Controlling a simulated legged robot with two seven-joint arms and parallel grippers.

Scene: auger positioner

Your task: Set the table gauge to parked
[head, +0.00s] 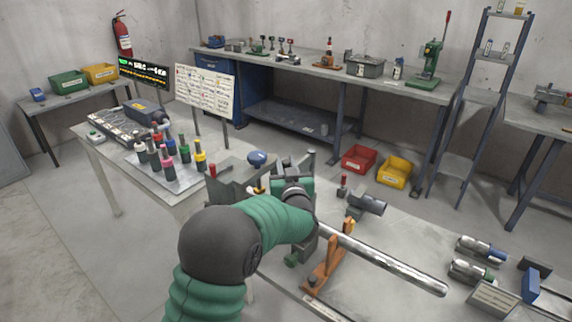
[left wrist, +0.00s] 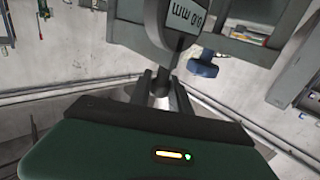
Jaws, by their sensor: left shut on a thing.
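My left gripper (head: 293,188) is partly hidden by my own green and black arm in the head view. In the left wrist view its two fingers (left wrist: 162,88) are shut on a dark rounded stem (left wrist: 159,84) below a grey gauge plate (left wrist: 183,24). The plate carries upside-down lettering ending in MM. I take this to be the table gauge; its setting cannot be told. A blue knob (head: 257,158) stands beside the gripper and also shows in the left wrist view (left wrist: 203,66). My right gripper is not in view.
A long steel rod (head: 385,260) rests over an orange stand (head: 325,268) right of my arm. Colored-cap bottles stand on a tray (head: 180,183) at left. A grey motor-like part (head: 368,203) and metal cylinders (head: 472,271) lie at right. Red (head: 359,158) and yellow (head: 394,172) bins sit behind.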

